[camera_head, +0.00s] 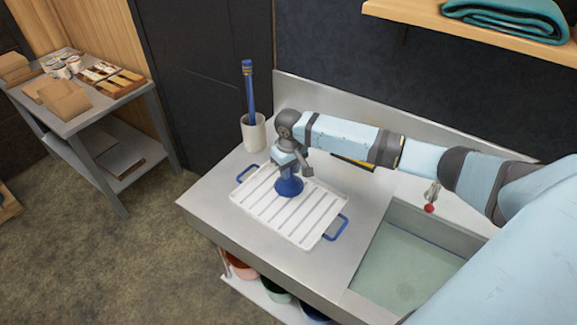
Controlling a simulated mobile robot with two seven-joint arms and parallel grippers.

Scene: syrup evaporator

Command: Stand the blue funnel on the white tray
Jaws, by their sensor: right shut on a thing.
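The blue funnel (289,187) is at the middle of the white tray (312,236), with its wide end down. I cannot tell for sure whether its rim touches the tray's ribs. My right gripper (291,173) points down from above and is shut on the funnel's upper part, which the fingers mostly hide. The white tray lies flat on the metal counter, with a blue handle at each end. My left gripper is out of view.
A white cup (254,132) holding a tall blue brush-like tool (249,88) stands behind the tray. A sink (402,262) with a red-tipped tap (430,207) is at the right. A dark stick with yellow (352,163) lies behind my forearm. The front-left counter is clear.

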